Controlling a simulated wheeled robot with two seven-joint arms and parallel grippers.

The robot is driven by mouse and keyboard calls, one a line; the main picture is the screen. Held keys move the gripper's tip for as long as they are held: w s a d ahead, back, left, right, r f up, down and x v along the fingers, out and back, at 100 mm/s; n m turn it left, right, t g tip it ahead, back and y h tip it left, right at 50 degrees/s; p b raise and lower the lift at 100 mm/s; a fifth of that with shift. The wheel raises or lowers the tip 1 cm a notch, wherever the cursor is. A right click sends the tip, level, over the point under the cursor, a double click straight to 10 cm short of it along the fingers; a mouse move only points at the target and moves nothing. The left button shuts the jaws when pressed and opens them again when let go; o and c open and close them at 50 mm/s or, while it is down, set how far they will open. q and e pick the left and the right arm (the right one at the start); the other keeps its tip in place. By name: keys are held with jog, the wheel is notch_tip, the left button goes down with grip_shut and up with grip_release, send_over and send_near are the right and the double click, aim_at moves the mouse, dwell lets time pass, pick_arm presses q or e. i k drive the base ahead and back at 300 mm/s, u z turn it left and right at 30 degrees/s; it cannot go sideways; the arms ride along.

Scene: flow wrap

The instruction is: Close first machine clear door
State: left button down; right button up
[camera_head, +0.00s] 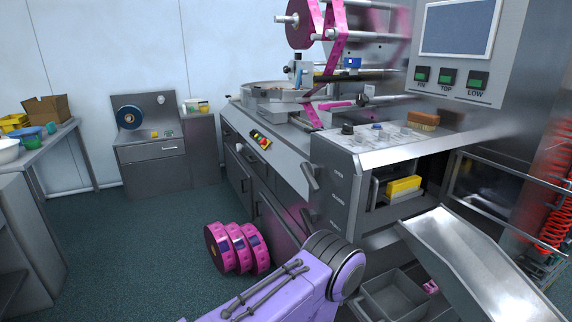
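The wrapping machine (285,165) fills the middle and right in the head view, with pink film on a reel (300,24) and rollers above its bed. I cannot make out a clear door for certain. A glossy, see-through-looking framed panel (490,185) stands at the right, and I cannot tell whether it is a door or whether it is open. A purple arm link of mine with a dark ringed joint crosses the bottom middle, in front of the machine's lower cabinets. Neither gripper shows.
Pink film rolls (238,249) sit on the floor left of my arm. A metal chute (470,255) and a grey bin (392,298) are at lower right. A control panel (460,45) is upper right. A side table (42,140) stands left. The floor at left centre is clear.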

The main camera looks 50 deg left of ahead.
aim_at(459, 160)
jog(key=u, duration=0.25)
jog(key=k, duration=0.7)
jog(key=u, duration=1.4)
jog(key=i, duration=1.9)
jog(key=z, duration=0.65)
